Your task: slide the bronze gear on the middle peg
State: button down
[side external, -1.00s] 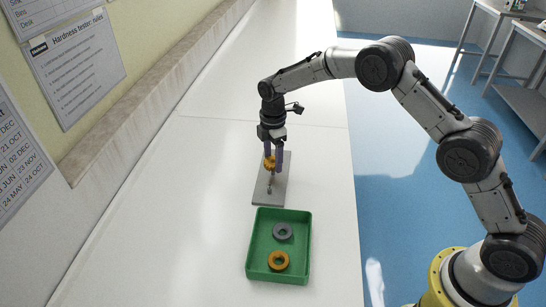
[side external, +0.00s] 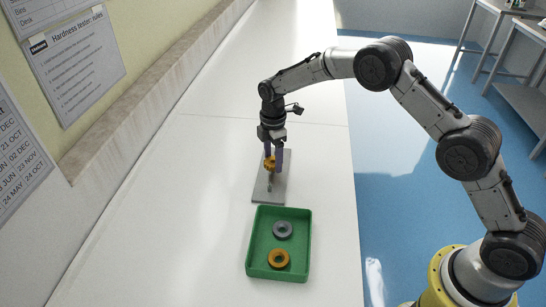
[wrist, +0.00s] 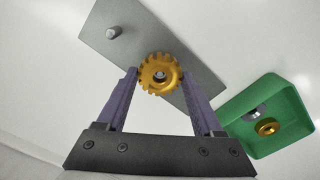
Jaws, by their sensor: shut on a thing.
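The bronze gear (wrist: 147,77) is a toothed gold-coloured ring held between the two fingers of my gripper (wrist: 160,80). In the side view the gear (side external: 270,163) is above the grey base plate (side external: 268,197). In the wrist view a grey peg tip shows in the gear's hole; I cannot tell how far the peg is in it. One bare peg (wrist: 114,32) stands near the upper-left end of the plate (wrist: 185,62). In the side view a peg (side external: 270,182) shows below the gear. Any other peg is hidden by the gear or fingers.
A green tray (side external: 250,245) stands close to the near end of the plate. It holds a grey ring (side external: 283,235) and a golden ring-shaped part (side external: 270,259). The white bench (side external: 180,220) is clear to the left, with the wall beyond.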

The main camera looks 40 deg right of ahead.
jog(key=shift+f, duration=1.1)
dwell(0.6)
grip_release()
jog(key=shift+f, duration=0.1)
notch_tip(320, 180, up, 14)
dwell(0.6)
